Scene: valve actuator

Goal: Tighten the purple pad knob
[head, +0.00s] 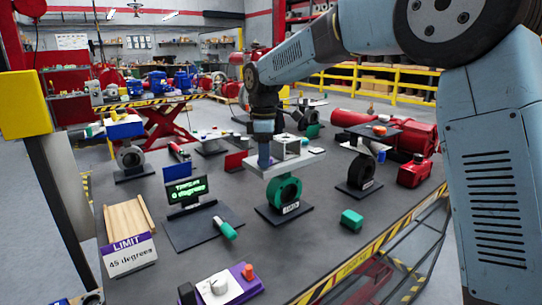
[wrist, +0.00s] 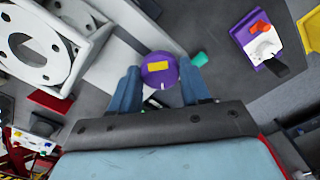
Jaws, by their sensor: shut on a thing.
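A round purple knob (wrist: 158,70) with a yellow rectangular mark shows in the wrist view. It sits between the two blue fingers of my gripper (wrist: 158,85), which are shut on its sides. In the head view my gripper (head: 264,155) points down onto the grey plate (head: 290,162) on top of a green ring-shaped valve body (head: 284,190). The knob is hidden by the gripper there. A small display (head: 187,190) left of the valve reads 0 degrees in green.
A purple box with a white top and orange knob (head: 248,272) stands at the front edge. A LIMIT 45 degrees sign (head: 128,255) is at front left.

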